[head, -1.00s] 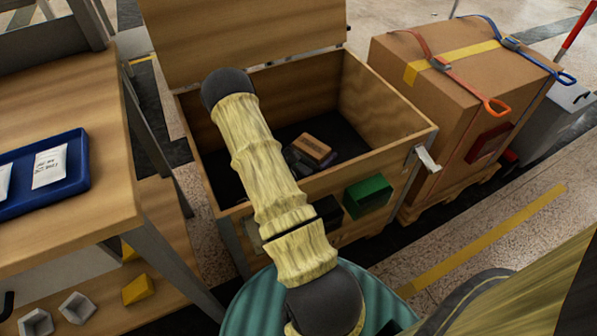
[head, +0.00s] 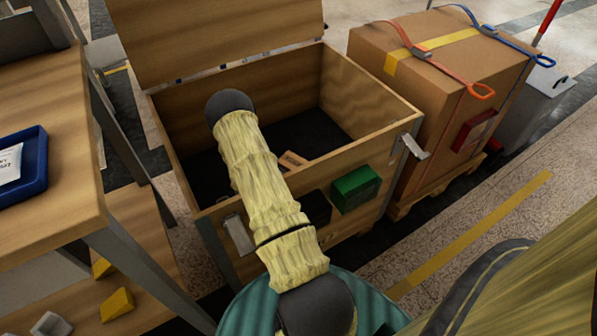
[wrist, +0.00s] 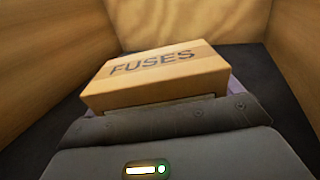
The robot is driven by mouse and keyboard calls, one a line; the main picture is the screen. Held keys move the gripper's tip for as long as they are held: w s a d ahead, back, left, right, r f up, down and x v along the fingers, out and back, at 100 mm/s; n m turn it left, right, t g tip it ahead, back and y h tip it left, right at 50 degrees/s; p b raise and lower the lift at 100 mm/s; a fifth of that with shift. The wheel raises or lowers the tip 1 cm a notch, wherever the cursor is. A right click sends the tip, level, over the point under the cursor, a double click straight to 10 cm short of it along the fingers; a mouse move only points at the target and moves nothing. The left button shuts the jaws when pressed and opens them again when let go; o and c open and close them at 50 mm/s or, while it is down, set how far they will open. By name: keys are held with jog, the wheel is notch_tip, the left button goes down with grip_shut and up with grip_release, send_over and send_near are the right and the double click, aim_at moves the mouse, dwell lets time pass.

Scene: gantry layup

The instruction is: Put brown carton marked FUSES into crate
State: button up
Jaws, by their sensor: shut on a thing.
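The brown carton marked FUSES (wrist: 158,76) is held in front of my gripper (wrist: 170,112), inside the wooden crate. In the head view only a small part of the carton (head: 291,160) shows beside my arm. My gripper is shut on the carton; its fingers are mostly hidden under it in the wrist view. The crate (head: 352,145) is open, with its lid (head: 215,35) raised at the back. The crate's dark floor shows below and behind the carton. I cannot tell whether the carton touches the floor.
A green box (head: 355,188) and a dark box are on the crate's front wall. A strapped cardboard box (head: 440,75) stands on a pallet at the right. A wooden table with a blue tray (head: 30,175) is at the left.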

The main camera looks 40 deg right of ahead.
jog(key=shift+f, duration=0.5)
jog(key=shift+r, duration=0.15)
jog(key=o, duration=0.9)
jog(key=shift+c, duration=0.2)
jog(key=a+p, duration=0.1)
jog(key=a, duration=0.1)
jog(key=a+p, duration=0.1)
jog(key=a, duration=0.2)
jog(key=s+a+p, duration=0.1)
jog(key=a, duration=0.1)
jog(key=shift+s+a, duration=0.1)
jog(key=shift+a, duration=0.1)
